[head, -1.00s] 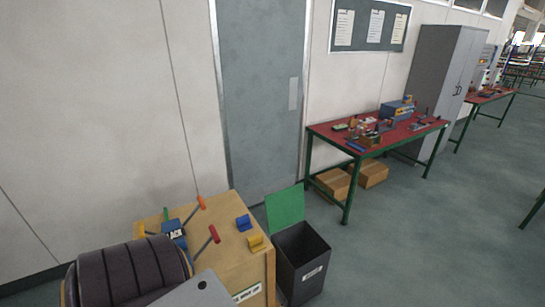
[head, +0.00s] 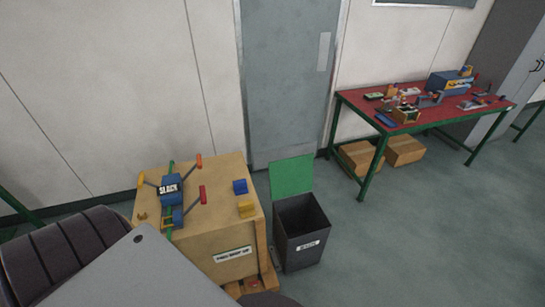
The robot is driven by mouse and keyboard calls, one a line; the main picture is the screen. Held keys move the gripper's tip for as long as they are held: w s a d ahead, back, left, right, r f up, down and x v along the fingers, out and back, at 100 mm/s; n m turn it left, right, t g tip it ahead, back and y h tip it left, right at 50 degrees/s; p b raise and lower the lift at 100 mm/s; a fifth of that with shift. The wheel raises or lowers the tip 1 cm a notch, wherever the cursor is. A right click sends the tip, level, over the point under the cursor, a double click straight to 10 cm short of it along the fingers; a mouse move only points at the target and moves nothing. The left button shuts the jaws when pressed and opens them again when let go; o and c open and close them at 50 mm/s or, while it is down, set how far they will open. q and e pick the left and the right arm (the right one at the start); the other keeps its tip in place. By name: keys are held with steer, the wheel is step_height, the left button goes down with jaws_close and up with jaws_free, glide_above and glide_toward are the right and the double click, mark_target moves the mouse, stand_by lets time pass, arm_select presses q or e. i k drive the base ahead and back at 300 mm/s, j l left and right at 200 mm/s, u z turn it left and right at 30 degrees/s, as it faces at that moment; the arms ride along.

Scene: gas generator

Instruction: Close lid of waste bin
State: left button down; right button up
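The waste bin (head: 300,243) is a dark grey open-topped box with a white label on its front, standing on the floor just right of the wooden crate. Its green lid (head: 291,176) stands upright at the back edge, so the bin is open. Neither of my grippers shows in the head view. Parts of my own body fill the lower left corner.
A wooden crate (head: 237,220) on a pallet, with a blue and green device (head: 172,190) on top, stands left of the bin. A red-topped table (head: 420,112) with tools and cardboard boxes (head: 405,150) beneath is at the right. Floor (head: 400,250) right of the bin is clear.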

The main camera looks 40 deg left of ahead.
mark_target(290, 176)
steer(key=i+l+u, duration=0.5)
steer(key=l, duration=0.15)
steer(key=i+l+u, duration=0.2)
steer(key=l, duration=0.2)
